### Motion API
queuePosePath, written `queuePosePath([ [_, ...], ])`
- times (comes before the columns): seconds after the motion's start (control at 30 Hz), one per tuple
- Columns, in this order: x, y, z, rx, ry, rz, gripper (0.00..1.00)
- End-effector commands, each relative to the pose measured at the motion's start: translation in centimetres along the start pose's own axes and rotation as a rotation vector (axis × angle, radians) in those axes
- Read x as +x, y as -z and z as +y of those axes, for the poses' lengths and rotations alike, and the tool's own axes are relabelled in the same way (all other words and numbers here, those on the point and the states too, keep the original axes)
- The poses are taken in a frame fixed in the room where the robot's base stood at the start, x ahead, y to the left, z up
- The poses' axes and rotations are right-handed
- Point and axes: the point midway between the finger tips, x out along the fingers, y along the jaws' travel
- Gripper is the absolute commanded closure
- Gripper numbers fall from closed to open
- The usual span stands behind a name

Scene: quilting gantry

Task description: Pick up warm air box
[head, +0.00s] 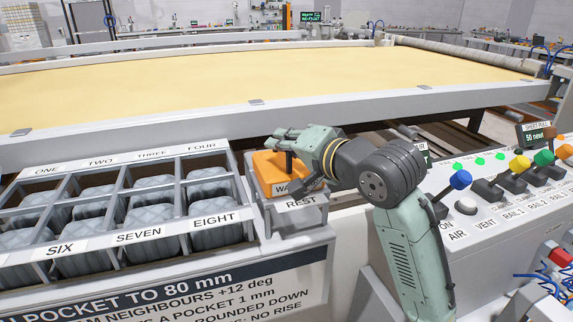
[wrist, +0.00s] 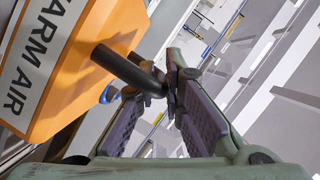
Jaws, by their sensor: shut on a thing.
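The warm air box (head: 273,170) is orange with a white label and a dark post on top. It sits at the grey bay marked REST (head: 301,201), partly hidden by my gripper. My gripper (head: 289,158) reaches in from the right, with one finger on each side of the post. In the wrist view, the box (wrist: 100,35) fills the upper left with WARM AIR on its label. My gripper (wrist: 168,88) is shut there on the end of the box's dark post (wrist: 122,67). Whether the box's underside touches the bay is hidden.
A rack (head: 128,208) of numbered pockets with grey quilted pads stands left of the bay. A panel with coloured knobs, including a blue knob (head: 460,180), is at the right near my arm. The quilting frame with yellow cloth (head: 230,77) spans behind.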

Motion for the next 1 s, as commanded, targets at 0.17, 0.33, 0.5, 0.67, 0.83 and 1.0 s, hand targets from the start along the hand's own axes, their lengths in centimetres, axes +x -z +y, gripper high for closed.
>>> queuePosePath([
  [0.17, -0.1, 0.2, -0.2, -0.001, 0.001, 0.001, 1.0],
  [0.33, -0.3, 0.8, -1.4, -0.002, 0.003, 0.002, 1.0],
  [0.5, -1.1, 1.7, -3.2, -0.004, 0.004, 0.002, 1.0],
  [0.67, -3.9, -0.7, -4.1, -0.005, 0.003, 0.004, 1.0],
  [0.83, -7.3, -3.5, -5.4, -0.006, 0.003, 0.005, 1.0],
  [1.0, -10.3, -5.8, -6.7, -0.005, 0.003, 0.004, 1.0],
])
